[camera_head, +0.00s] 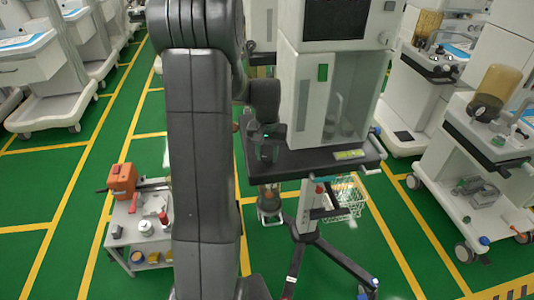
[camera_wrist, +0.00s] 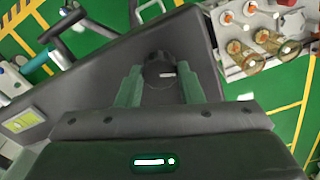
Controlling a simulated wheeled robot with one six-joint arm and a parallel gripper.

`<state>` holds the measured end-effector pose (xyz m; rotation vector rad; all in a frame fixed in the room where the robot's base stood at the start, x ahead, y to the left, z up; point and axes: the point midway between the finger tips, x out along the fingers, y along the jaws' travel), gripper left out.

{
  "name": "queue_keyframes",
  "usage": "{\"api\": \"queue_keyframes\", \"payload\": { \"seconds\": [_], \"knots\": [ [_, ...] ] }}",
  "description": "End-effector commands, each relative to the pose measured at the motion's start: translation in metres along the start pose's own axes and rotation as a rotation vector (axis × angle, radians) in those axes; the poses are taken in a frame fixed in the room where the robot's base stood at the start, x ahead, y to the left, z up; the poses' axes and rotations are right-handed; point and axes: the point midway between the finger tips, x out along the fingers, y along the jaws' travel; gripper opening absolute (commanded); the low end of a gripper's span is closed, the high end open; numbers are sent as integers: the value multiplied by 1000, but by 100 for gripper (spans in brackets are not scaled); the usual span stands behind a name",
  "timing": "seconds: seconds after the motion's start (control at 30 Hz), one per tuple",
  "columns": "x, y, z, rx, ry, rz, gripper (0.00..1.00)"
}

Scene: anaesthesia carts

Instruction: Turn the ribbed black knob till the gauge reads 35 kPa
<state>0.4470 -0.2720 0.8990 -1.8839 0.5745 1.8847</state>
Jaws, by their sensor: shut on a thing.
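In the wrist view the black knob (camera_wrist: 158,68) is round and dark, with a short white mark on its face. It sits at the dark grey shelf of a cart. My gripper (camera_wrist: 160,85) has one finger on each side of the knob and is shut on it.
The cart's white cabinet (camera_head: 305,100) rises behind the shelf, and a wire basket (camera_head: 345,197) hangs below. A low grey trolley (camera_head: 143,230) with an orange device (camera_head: 121,178) stands at left. More carts stand at right (camera_head: 490,165). Green floor lies open between them.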

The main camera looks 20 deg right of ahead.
Motion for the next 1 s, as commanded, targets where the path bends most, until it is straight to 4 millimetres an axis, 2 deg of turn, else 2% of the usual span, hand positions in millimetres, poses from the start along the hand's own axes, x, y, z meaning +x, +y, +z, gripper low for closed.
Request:
{"api": "queue_keyframes", "payload": {
  "seconds": [0.13,0.17,0.27,0.53,0.67,0.77,1.0],
  "knots": [
    [-1,0,0,-1,1,0,11],
    [-1,0,0,-1,1,0,36],
    [-1,0,0,-2,1,0,55],
    [-1,0,0,-2,1,0,55],
    [-8,0,-1,-2,3,0,55],
    [-23,0,-1,-2,5,0,55],
    [-79,0,-1,-2,6,-1,55]
  ]
}}
